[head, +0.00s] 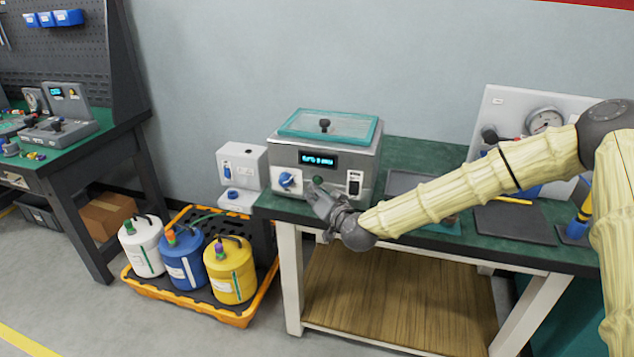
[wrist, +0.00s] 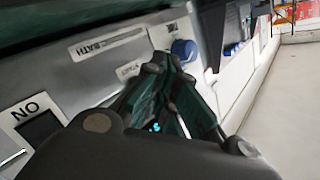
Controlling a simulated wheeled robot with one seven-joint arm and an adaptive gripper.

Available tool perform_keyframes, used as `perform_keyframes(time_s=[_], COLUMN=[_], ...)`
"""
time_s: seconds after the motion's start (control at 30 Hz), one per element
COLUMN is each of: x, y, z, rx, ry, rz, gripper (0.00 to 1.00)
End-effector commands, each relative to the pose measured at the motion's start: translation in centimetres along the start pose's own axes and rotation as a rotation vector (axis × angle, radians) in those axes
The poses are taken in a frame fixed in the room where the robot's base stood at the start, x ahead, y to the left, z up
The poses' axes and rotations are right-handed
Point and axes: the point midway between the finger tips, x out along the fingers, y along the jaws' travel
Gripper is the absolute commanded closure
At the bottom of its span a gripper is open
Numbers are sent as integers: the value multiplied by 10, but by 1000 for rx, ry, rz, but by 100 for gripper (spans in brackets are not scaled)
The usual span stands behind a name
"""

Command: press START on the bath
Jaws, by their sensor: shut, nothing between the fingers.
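The bath (head: 375,150) is a grey box with a teal-framed lid (head: 328,124) on the bench. Its front carries a lit display (head: 319,160), a blue knob (head: 287,181) at left and a black switch (head: 354,183) at right. My gripper (head: 314,188) is shut and empty, its tips close to the front panel between knob and switch. In the wrist view, the START label (wrist: 128,70) shows beside my fingers, below the BATH label (wrist: 105,43). The START button itself is mostly hidden by the fingers; I cannot tell whether they touch it.
A white dispenser box (head: 243,165) stands left of the bath. White, blue and yellow jugs (head: 230,270) sit in an orange-edged tray on the floor. A gauge panel (head: 545,120) and dark mat (head: 513,224) are to the right, partly behind my arm.

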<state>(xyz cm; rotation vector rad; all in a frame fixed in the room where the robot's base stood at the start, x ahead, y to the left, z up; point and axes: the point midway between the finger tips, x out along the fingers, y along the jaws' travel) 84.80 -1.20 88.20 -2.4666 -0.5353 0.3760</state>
Motion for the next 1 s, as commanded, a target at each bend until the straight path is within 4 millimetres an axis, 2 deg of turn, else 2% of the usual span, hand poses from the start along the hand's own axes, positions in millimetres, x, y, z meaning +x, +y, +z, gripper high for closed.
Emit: perform_keyframes(time_s=[1.0], x=[6], y=[4], z=[-5], rx=[0], ry=[0], rz=[0], gripper=[100])
